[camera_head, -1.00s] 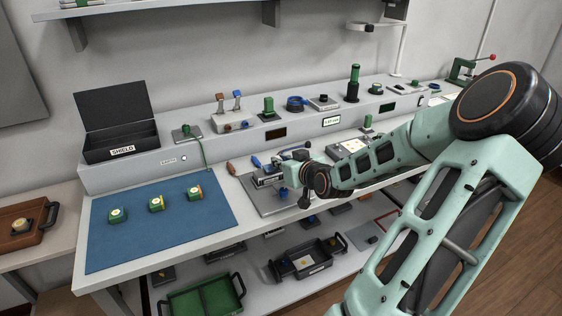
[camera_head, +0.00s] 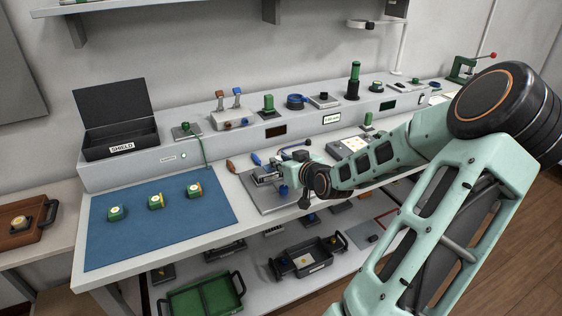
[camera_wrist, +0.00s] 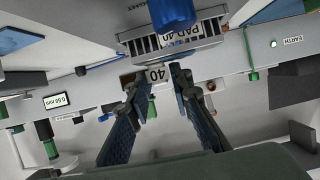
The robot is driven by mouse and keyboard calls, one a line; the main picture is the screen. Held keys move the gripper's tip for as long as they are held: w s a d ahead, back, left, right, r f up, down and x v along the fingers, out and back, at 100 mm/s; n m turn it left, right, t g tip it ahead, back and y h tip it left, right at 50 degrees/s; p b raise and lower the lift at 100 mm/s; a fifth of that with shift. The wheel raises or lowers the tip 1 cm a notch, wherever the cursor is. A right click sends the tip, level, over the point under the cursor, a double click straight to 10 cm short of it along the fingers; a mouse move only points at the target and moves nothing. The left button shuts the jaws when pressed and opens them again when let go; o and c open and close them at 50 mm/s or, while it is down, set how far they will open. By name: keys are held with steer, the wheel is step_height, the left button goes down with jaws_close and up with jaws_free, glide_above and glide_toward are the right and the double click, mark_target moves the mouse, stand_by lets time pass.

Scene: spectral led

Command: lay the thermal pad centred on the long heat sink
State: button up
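A finned grey metal block, seemingly the long heat sink (camera_wrist: 150,46), lies just past my fingertips at the top of the wrist view. A white label reading "PAD 40" (camera_wrist: 186,34) is seen upside down at its fins. My gripper (camera_wrist: 161,79) points at the block with its two fingers apart. A small tag reading "40" (camera_wrist: 158,74) shows between the fingertips; whether they touch it is unclear. I cannot make out the thermal pad for certain. In the head view, my gripper (camera_head: 284,181) is low over the grey plate on the bench, and my wrist hides part of the area.
A blue cylindrical knob (camera_wrist: 172,12) stands close by the block. A blue mat (camera_head: 160,228) with several green blocks lies to the left. A black box marked SHIELD (camera_head: 120,140) and a raised shelf with fixtures are behind. The lower shelf holds trays.

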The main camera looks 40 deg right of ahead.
steer(key=shift+o, duration=1.3)
steer(key=shift+s, duration=0.1)
steer(key=shift+s+r, duration=0.3)
steer(key=shift+s, duration=0.3)
steer(key=v, duration=1)
steer(key=shift+s+a, duration=0.25)
